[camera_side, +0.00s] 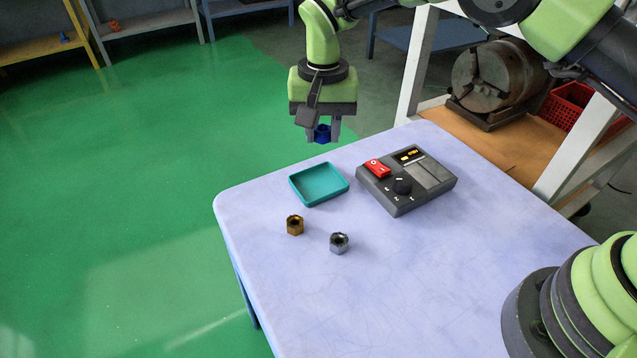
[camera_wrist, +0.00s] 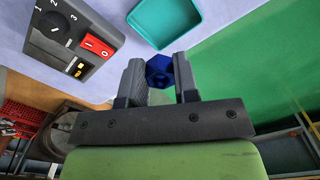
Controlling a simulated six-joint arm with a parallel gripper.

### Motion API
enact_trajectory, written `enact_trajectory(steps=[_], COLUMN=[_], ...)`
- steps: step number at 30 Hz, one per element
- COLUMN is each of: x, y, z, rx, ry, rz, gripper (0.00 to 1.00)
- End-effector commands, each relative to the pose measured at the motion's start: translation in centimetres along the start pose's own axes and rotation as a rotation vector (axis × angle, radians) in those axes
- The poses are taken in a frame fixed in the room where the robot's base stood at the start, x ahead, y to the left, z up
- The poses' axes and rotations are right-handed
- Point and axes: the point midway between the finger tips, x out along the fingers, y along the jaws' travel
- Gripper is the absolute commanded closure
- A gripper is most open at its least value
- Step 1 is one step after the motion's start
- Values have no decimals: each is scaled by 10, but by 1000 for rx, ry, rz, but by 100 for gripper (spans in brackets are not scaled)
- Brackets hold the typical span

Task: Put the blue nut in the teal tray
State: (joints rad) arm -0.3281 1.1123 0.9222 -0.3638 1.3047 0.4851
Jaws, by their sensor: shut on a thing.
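The blue nut (camera_side: 322,133) is held between the fingertips of my gripper (camera_side: 322,137), well above the surface. In the wrist view the nut (camera_wrist: 159,71) sits between the two fingers of my gripper (camera_wrist: 160,76), which are shut on it. The teal tray (camera_side: 319,185) lies on the pale cart top and looks empty. In the side view the gripper is above and beyond the tray, toward the cart's far edge. The tray (camera_wrist: 166,22) also shows in the wrist view, past the fingertips and partly cut off by the top edge.
A grey control box (camera_side: 405,180) with a red switch and black knob stands right of the tray. A gold nut (camera_side: 295,225) and a silver nut (camera_side: 339,243) stand nearer the camera. The cart top (camera_side: 400,285) is clear at the front.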

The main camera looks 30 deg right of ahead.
Motion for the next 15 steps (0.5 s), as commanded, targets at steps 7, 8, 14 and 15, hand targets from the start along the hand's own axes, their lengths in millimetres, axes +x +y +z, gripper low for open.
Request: enact_trajectory(steps=[7, 8, 14, 15], x=[35, 40, 63, 68], y=[-6, -6, -7, -6], z=[4, 4, 3, 3], rx=[1, 1, 1, 1], ry=[-2, -1, 0, 0], rz=[3, 2, 0, 0], gripper=[100, 100, 100, 100])
